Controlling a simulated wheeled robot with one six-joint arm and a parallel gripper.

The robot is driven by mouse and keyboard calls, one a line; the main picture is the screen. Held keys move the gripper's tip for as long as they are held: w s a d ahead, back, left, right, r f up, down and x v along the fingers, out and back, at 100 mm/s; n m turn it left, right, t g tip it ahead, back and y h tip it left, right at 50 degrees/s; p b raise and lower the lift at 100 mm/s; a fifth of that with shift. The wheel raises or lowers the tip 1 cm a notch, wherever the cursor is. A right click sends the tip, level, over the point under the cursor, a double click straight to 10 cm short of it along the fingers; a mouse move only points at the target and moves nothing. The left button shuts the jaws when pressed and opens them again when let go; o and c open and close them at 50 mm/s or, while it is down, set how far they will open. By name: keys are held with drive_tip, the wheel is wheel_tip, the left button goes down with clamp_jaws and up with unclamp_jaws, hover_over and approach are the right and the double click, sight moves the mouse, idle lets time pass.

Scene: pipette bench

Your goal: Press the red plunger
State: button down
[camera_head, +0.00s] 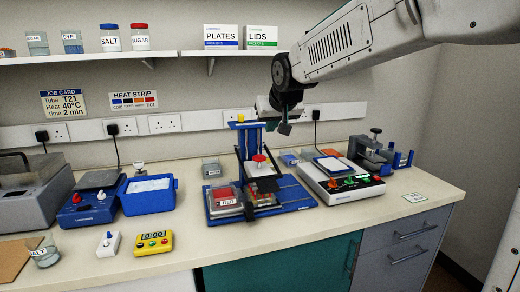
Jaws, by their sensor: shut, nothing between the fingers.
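The red plunger (259,158) is a small round red cap above a pale body, at the front of a blue stand (240,148). The stand's post has a yellow knob on top and rises from a blue base on the bench. A tray labelled RED (227,201) sits on the base, left of and below the plunger. My gripper (285,129) is shut and empty, pointing down. In the picture it is above and slightly right of the plunger, apart from it. Its distance in depth is hard to judge.
A white device with coloured knobs (345,185) stands right of the stand, with a grey clamp-like device (370,152) behind. A blue ice tub (148,193) and a yellow timer (153,243) are to the left. The bench front at right (400,212) is mostly free.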

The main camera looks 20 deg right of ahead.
drive_tip(key=shift+w+a+r, duration=0.25)
hover_over(259, 156)
drive_tip(key=s, duration=0.3)
wheel_tip(259, 156, down, 7)
wheel_tip(259, 156, down, 3)
drive_tip(key=shift+f, duration=0.55)
